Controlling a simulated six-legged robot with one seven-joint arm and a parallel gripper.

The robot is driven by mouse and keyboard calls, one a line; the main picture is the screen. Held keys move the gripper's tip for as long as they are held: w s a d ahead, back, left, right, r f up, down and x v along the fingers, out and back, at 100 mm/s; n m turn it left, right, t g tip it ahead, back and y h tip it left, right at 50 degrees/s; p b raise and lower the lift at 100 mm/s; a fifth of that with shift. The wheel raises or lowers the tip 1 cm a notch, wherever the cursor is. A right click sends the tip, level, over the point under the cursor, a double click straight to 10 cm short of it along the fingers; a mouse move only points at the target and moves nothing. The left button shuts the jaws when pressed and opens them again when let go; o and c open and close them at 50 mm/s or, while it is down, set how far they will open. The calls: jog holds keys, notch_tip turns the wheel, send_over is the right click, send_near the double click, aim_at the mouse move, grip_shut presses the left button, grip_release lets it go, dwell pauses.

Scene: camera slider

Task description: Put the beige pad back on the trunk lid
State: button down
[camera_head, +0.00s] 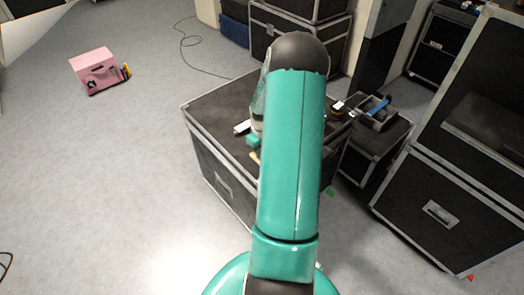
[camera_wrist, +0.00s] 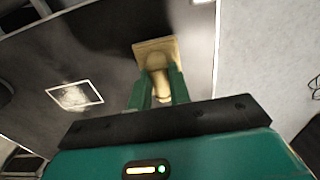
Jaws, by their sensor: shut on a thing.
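The beige pad (camera_wrist: 142,47) is a flat, squarish piece with a rounded knob, seen in the wrist view. My gripper (camera_wrist: 159,88) has its green fingers shut around the knob. The pad is over the dark trunk lid (camera_wrist: 108,45), near its metal edge; I cannot tell whether it touches the lid. In the head view, the trunk lid (camera_head: 219,103) is black with silver edging, and my arm covers much of it. A bit of the pad (camera_head: 255,156) shows just left of my arm, below the green gripper (camera_head: 253,143).
A pale framed rectangle (camera_wrist: 75,95) lies on the lid. A smaller case (camera_head: 372,152) with items on top stands to the right, near a large black case (camera_head: 440,205). A pink box (camera_head: 95,70) and a cable (camera_head: 190,55) lie on open grey floor at left.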

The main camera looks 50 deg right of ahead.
jog(key=shift+f, duration=0.45)
jog(key=c, duration=1.2)
grip_release()
jog(key=shift+r, duration=0.1)
jog(key=shift+r, duration=1.4)
jog(key=shift+r, duration=0.1)
jog(key=shift+r, duration=1.9)
